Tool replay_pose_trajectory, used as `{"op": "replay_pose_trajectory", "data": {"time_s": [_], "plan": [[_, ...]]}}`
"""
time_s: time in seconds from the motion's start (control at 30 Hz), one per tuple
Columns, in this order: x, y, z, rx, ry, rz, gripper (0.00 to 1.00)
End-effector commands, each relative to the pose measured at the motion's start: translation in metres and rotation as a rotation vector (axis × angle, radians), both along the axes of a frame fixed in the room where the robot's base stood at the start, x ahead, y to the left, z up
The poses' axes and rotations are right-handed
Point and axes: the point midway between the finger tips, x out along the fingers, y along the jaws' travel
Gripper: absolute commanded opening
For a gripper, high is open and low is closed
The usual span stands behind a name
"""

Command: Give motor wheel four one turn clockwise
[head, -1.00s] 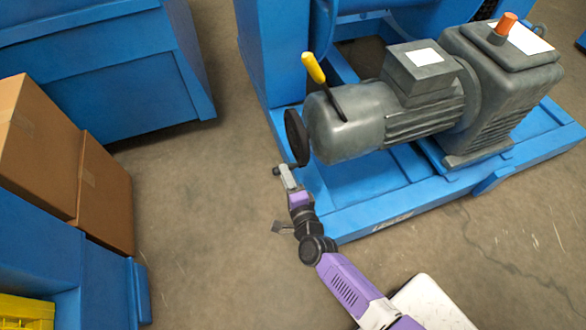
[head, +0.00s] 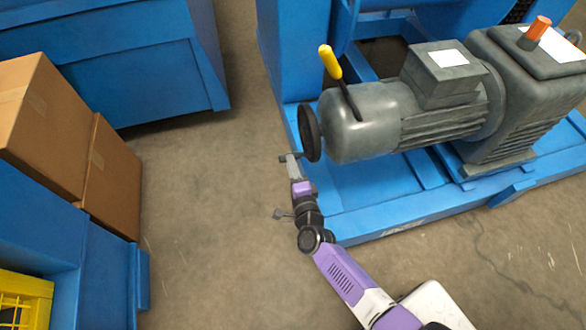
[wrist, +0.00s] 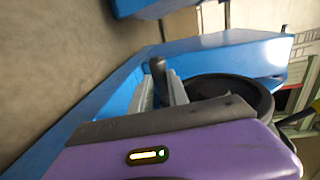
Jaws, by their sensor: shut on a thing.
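The black motor wheel (head: 310,132) stands on the left end of the grey motor (head: 375,118). A short dark handle (head: 284,158) sticks out to the left from the wheel's lower edge. My gripper (head: 292,160) is shut on this handle, in front of the wheel. In the wrist view the dark handle (wrist: 158,72) stands between my two grey fingers, and the wheel (wrist: 256,93) lies just to the right, partly hidden by my gripper body. No number on the wheel is readable.
A yellow-handled lever (head: 331,63) rises beside the motor. The blue base frame (head: 372,224) runs under it, close to my arm. Cardboard boxes (head: 108,180), a blue bench (head: 95,272) and a yellow crate (head: 24,292) stand at left. The floor between is clear.

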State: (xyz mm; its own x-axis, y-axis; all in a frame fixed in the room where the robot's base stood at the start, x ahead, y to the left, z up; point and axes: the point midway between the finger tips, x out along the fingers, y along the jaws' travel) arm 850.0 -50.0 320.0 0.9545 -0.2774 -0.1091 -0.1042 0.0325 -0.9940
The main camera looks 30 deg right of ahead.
Motion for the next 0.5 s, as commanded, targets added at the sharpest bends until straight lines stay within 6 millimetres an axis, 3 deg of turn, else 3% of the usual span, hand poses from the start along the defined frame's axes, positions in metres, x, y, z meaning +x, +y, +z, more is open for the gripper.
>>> {"op": "replay_pose_trajectory", "data": {"time_s": [0.03,0.13,0.33,0.5], "plan": [[-0.0084,0.0035,-0.0212,0.013,0.037,0.005,0.00],[-0.0074,0.0068,-0.0218,0.014,0.036,0.005,0.03],[-0.0049,0.0058,-0.0169,0.009,0.027,0.004,0.43],[-0.0036,0.0058,-0.0145,0.007,0.024,0.004,0.44]]}}
